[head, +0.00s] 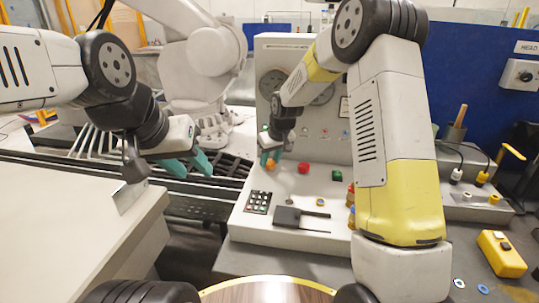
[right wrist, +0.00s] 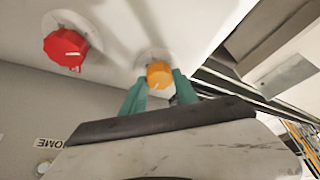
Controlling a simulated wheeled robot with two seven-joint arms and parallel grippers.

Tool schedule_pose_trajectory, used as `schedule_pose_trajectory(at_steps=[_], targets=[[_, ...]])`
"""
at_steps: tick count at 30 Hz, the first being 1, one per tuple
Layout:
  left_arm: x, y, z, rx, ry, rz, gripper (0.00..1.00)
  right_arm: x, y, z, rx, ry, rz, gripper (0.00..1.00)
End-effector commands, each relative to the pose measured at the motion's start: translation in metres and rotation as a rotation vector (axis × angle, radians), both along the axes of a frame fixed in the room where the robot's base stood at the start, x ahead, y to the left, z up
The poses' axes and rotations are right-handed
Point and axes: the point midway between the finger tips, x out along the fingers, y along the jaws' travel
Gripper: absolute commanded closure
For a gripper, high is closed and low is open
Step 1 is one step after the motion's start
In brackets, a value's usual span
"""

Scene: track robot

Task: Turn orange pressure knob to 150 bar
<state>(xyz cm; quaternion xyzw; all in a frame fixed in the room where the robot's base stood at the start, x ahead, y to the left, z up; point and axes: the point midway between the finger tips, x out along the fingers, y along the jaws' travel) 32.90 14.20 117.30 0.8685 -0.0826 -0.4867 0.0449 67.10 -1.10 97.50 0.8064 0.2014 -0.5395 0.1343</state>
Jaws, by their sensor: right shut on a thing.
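The orange pressure knob (right wrist: 159,75) sits on the light panel in the right wrist view, with one green finger of my right gripper (right wrist: 158,92) on each side of it. The knob also shows in the head view (head: 270,165), just below the right gripper (head: 270,152), partly covered by the fingers. My right gripper is shut on the knob. The scale around the knob is too small to read. My left gripper (head: 188,165) hangs at the left with its green fingers spread apart and nothing between them.
A yellow box (head: 502,254) is at the lower right. A pale table (head: 80,215) is at the left.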

Motion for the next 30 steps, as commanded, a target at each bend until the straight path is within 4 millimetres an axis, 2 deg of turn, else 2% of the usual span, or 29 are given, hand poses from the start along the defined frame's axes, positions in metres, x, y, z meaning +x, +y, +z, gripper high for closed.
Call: schedule_pose_trajectory(at_steps=[5, 13, 14, 17, 26, 30], targets=[[0.0, 0.0, 0.0, 0.0, 0.0, 0.0, 0.61, 0.0, -0.001, 0.0, 0.001, -0.001, 0.06, 1.0], [0.0, 0.0, 0.0, 0.0, 0.0, 0.0, 0.61, 0.0, 0.0, 0.0, 0.0, -0.001, 0.062, 1.0], [0.0, 0.0, 0.0, 0.0, 0.0, 0.0, 0.61, 0.0, 0.0, 0.0, 0.0, -0.001, 0.062, 0.61], [0.0, 0.0, 0.0, 0.0, 0.0, 0.0, 0.61, 0.0, 0.0, 0.0, 0.0, -0.001, 0.062, 0.43], [0.0, 0.0, 0.0, 0.0, 0.0, 0.0, 0.61, 0.0, -0.001, 0.001, 0.0, -0.001, 0.061, 0.43], [0.0, 0.0, 0.0, 0.0, 0.0, 0.0, 0.61, -0.003, -0.003, 0.012, 0.0, -0.003, 0.061, 0.43]])
